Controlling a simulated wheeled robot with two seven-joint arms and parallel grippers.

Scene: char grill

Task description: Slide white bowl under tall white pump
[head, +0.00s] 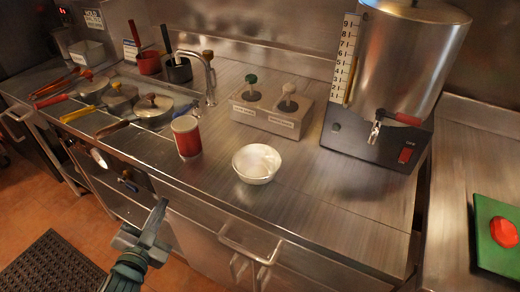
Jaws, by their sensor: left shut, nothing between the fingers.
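The white bowl (257,175) stands upright on the steel counter, in front of the steel pump box. The white pump (289,91) has a pale knob and rises from the right half of that box. A pump with a dark green knob (251,79) stands left of it. The bowl is apart from the box, nearer the counter's front edge. My left gripper (161,206) is shut and empty, in front of the counter edge, left of and nearer than the bowl. It touches nothing that I can see. My right gripper is out of view.
A red and white can (187,137) stands left of the bowl. A large steel urn (410,60) on a black base is at the right. Pans with coloured handles (152,105) lie at the left. A rail handle (250,253) juts from the counter's front. The counter right of the bowl is clear.

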